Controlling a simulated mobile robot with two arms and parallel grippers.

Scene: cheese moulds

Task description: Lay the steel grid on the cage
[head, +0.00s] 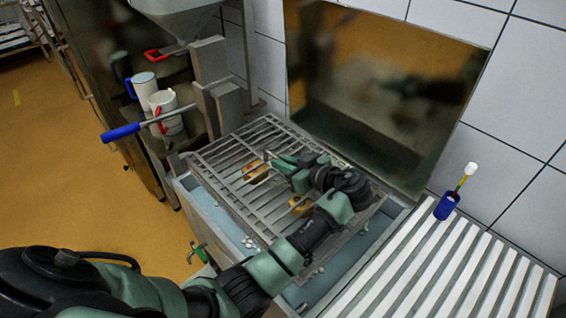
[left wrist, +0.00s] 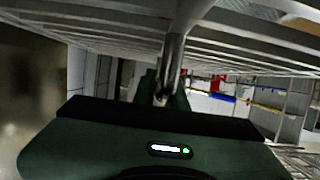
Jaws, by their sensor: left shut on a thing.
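The steel grid (head: 222,150) is a frame of parallel grey bars in the middle of the head view, over the basin. In the left wrist view its bars (left wrist: 240,35) spread across the top. My left gripper (head: 284,166) is shut on a bar of the grid, which shows between the fingers in the left wrist view (left wrist: 170,85). The cage appears to be beneath the grid and is hard to tell apart from it; I cannot tell whether they touch. Yellowish round pieces (head: 256,171) show between the bars. My right gripper is out of view.
A steel column (head: 212,75) and a tilted panel (head: 375,90) rise behind.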

